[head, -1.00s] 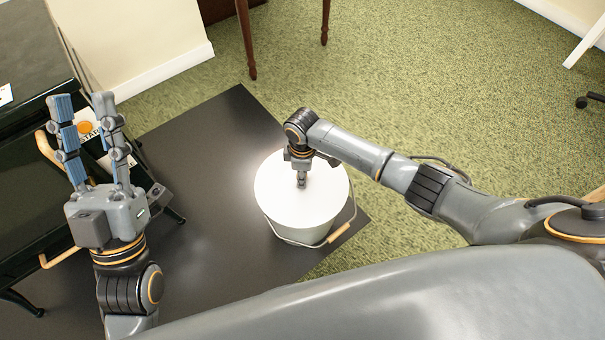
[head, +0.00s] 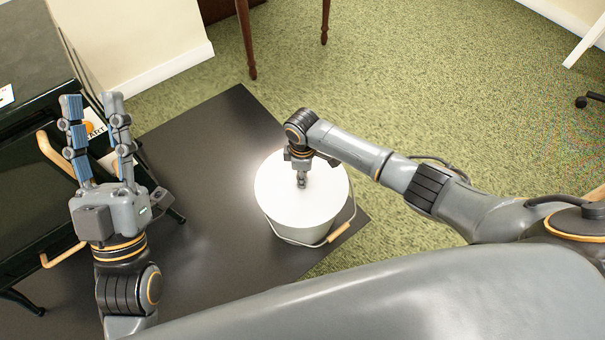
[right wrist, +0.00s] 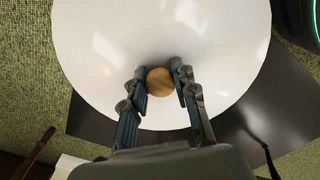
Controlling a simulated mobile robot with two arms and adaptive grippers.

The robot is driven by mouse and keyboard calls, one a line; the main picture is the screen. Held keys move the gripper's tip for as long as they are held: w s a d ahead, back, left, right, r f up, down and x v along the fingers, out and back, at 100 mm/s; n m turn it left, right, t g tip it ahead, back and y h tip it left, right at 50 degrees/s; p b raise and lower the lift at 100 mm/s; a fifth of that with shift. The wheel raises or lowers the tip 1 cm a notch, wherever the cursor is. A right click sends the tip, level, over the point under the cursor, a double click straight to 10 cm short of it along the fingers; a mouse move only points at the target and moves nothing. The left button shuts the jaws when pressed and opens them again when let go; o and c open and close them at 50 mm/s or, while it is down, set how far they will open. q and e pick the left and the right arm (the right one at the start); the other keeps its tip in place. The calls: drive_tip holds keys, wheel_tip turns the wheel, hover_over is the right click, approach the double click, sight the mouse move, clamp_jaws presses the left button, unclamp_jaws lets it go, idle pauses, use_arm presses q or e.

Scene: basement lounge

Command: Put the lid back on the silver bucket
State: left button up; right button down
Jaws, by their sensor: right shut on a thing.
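The silver bucket (head: 297,236) looks pale grey-white and stands upright on a dark mat, its wire handle with a wooden grip (head: 339,232) hanging at the lower right. The round white lid (head: 318,205) lies over the bucket's top; whether it is fully seated cannot be told. My right gripper (head: 301,183) points down at the lid's centre. In the right wrist view its fingers (right wrist: 160,84) are shut on the lid's round wooden knob (right wrist: 160,80). My left gripper (head: 94,100) is at the left, fingers pointing up, open and empty, away from the bucket.
The dark mat (head: 200,150) covers the floor beneath the bucket. A black cabinet (head: 25,190) with wooden handles stands at the left, close to my left gripper. Wooden furniture legs (head: 245,40) stand at the back. Green carpet (head: 440,90) is free behind and to the right.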

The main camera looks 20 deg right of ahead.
drive_tip(key=c, duration=1)
unclamp_jaws()
drive_tip(key=o, duration=0.5)
